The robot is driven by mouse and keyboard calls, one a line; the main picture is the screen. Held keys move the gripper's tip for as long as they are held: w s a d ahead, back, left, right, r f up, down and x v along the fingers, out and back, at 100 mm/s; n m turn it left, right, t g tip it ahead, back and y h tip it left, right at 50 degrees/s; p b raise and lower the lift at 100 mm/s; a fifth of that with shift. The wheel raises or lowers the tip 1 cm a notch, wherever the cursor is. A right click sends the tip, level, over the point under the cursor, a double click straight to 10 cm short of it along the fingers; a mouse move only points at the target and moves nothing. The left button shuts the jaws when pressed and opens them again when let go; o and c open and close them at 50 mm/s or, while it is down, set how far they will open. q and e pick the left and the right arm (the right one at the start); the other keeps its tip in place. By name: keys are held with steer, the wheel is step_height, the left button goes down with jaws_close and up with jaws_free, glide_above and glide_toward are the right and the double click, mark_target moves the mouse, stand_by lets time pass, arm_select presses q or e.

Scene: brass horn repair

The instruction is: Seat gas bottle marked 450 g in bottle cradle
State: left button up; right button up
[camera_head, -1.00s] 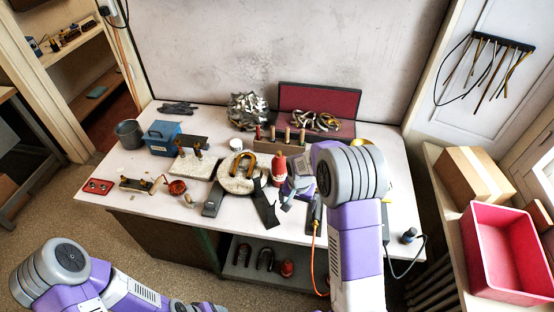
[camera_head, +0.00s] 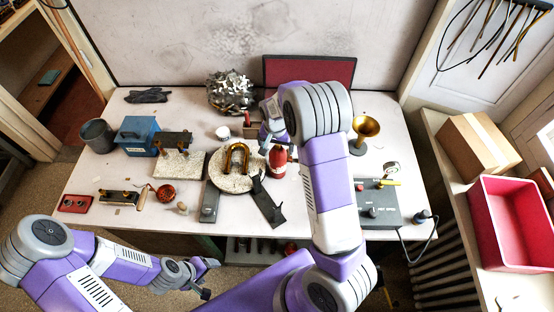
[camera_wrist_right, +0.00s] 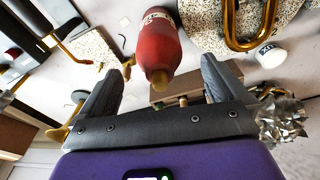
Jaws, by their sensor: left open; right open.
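A red gas bottle (camera_head: 278,161) stands on the workbench, just right of the round pale pad. In the right wrist view, the bottle (camera_wrist_right: 158,45) has a pale label band, too small to read, and a brassy end pointing towards my gripper. My right gripper (camera_wrist_right: 164,70) is open, with the bottle's end between and beyond its fingers; I cannot see contact. In the head view, the right gripper (camera_head: 267,143) is partly hidden behind its arm, by the bottle. My left gripper (camera_head: 209,279) is open and empty, off the bench's front edge. I cannot identify the bottle cradle.
A U-shaped brass tube (camera_head: 236,157) lies on the round pad (camera_head: 229,181). A dark angled piece (camera_head: 267,205) lies in front of the bottle. Scrap metal (camera_head: 229,92) sits behind. A grey box (camera_head: 378,207) and brass funnel (camera_head: 366,128) are on the right.

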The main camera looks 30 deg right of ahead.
mark_target(278, 159)
steer(key=f, duration=0.3)
steer(key=d+f, duration=0.1)
steer(key=shift+w+f, duration=0.3)
steer(key=shift+w, duration=0.1)
steer(key=shift+s, duration=0.1)
steer(key=shift+c, duration=0.3)
steer(key=shift+r, duration=0.1)
jaws_close()
